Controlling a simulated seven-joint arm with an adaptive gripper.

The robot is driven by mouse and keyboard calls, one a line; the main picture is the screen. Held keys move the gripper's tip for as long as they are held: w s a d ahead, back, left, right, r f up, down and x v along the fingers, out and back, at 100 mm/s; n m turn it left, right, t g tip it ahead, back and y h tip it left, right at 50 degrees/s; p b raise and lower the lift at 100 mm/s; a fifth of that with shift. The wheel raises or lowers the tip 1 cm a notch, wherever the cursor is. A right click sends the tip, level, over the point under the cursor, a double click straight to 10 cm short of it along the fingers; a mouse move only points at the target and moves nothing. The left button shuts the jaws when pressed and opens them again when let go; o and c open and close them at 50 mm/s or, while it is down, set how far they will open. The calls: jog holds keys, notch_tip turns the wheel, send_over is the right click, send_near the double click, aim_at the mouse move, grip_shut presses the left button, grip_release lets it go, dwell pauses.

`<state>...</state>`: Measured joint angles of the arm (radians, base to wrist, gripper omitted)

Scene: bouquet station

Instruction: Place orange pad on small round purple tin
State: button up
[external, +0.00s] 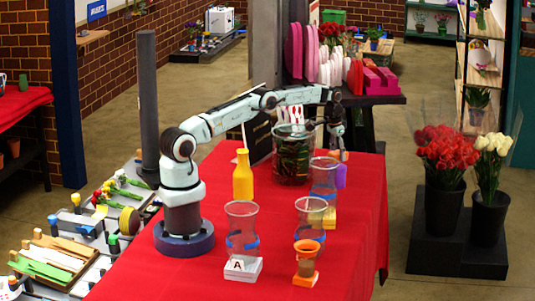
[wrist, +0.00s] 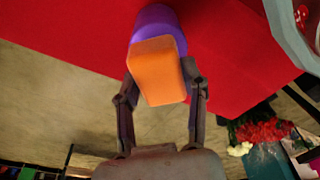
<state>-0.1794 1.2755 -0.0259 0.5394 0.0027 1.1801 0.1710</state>
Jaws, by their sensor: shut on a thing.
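My gripper (external: 338,148) is at the far right part of the red table, pointing down. In the wrist view its two fingers (wrist: 161,92) are shut on the orange pad (wrist: 160,72), one on each side. The pad shows as a small orange patch in the external view (external: 345,156). The small round purple tin (wrist: 155,19) is directly beyond the pad in the wrist view, partly covered by it. In the external view the tin (external: 341,176) stands just below the pad, partly behind a clear glass. I cannot tell whether pad and tin touch.
Clear glasses with blue bands (external: 324,178) stand close to the tin on the red table (external: 190,270). A large glass vase with dark stems (external: 291,160) is left of my gripper. A yellow bottle (external: 243,177) stands farther left. The table's edge is near the tin.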

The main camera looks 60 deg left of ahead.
aim_at(333, 153)
jog(key=shift+f, duration=0.85)
jog(key=shift+f, duration=0.1)
jog(key=o, duration=1)
jog(key=shift+o, duration=0.2)
notch_tip(333, 153, up, 12)
jog(key=s, duration=0.1)
jog(key=shift+s, duration=0.4)
